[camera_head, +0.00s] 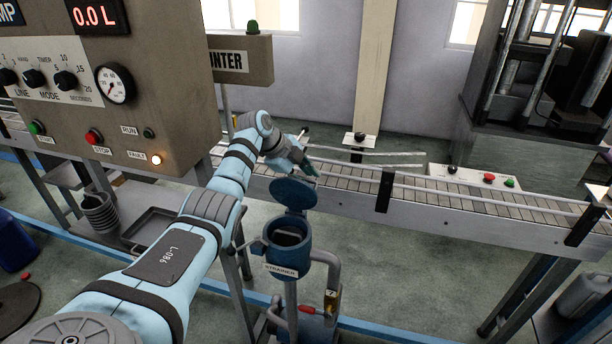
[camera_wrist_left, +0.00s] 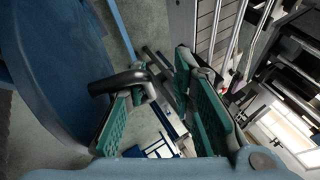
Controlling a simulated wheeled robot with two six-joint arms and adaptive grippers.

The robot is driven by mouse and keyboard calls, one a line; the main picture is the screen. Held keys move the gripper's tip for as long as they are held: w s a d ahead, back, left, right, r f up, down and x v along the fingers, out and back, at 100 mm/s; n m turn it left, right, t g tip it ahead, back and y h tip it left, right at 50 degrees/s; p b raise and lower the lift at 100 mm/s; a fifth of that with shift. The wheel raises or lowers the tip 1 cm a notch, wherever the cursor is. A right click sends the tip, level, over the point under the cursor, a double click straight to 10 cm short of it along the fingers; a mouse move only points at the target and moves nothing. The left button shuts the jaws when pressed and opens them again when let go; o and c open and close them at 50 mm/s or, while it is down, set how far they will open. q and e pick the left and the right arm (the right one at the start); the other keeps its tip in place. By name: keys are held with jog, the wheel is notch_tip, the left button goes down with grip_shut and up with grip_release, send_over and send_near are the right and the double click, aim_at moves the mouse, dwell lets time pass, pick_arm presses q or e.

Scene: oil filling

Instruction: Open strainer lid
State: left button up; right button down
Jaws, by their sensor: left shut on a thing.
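The strainer (camera_head: 287,245) is a blue pot with a label, standing below the conveyor in the middle of the head view. Its round blue lid (camera_head: 293,195) stands raised on the far side of the opening, and the dark inside shows. In the left wrist view the lid (camera_wrist_left: 55,65) fills the left side, with a dark bent handle (camera_wrist_left: 118,82). My left gripper (camera_head: 303,160) is at the upper edge of the lid. My right gripper is out of view.
The conveyor (camera_head: 440,205) with rails runs behind the strainer. The control panel (camera_head: 110,85) is at the upper left. A pipe with a red-handled valve (camera_head: 332,298) is at the strainer's right. A grey tray (camera_head: 155,228) sits at the left. Floor is open at the right front.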

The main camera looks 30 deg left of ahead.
pick_arm(q)
jog(key=s+a+r+p, duration=0.2)
jog(key=r, duration=0.5)
jog(key=s+a+r+p, duration=0.1)
jog(key=a+r+p, duration=0.2)
jog(key=r, duration=0.4)
jog(key=shift+s+a+r, duration=0.25)
jog(key=shift+s+r, duration=0.15)
dwell(0.4)
